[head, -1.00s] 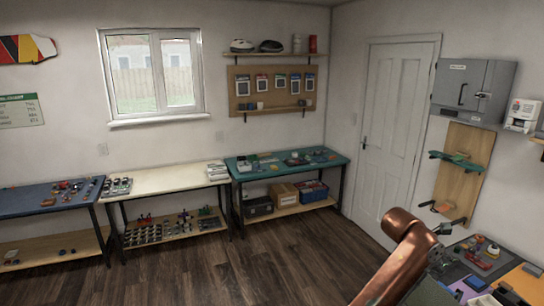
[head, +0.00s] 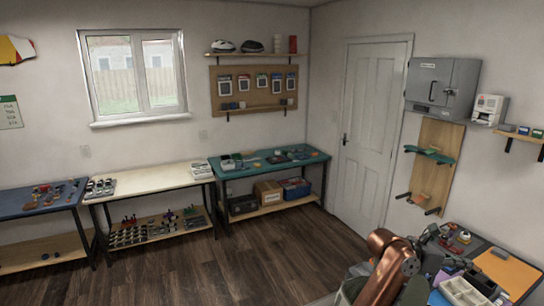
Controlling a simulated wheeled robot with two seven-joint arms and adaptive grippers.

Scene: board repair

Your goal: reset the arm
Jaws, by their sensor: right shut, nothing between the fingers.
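My right arm, copper-coloured with grey joints, comes in at the bottom right of the head view. My right gripper (head: 430,236) is dark and small here, partly behind the arm link. It is shut and empty, above the near edge of the right-hand work table (head: 450,230). I cannot tell how far above the table it is. My left arm and left gripper are not in view.
The right-hand table holds a divided tray (head: 462,292), an orange mat (head: 508,270) and small parts. A teal board (head: 430,154) hangs on the wall rack. A teal bench (head: 222,172), a white bench (head: 150,182) and a blue bench (head: 30,204) line the far wall. The wooden floor (head: 220,265) is clear.

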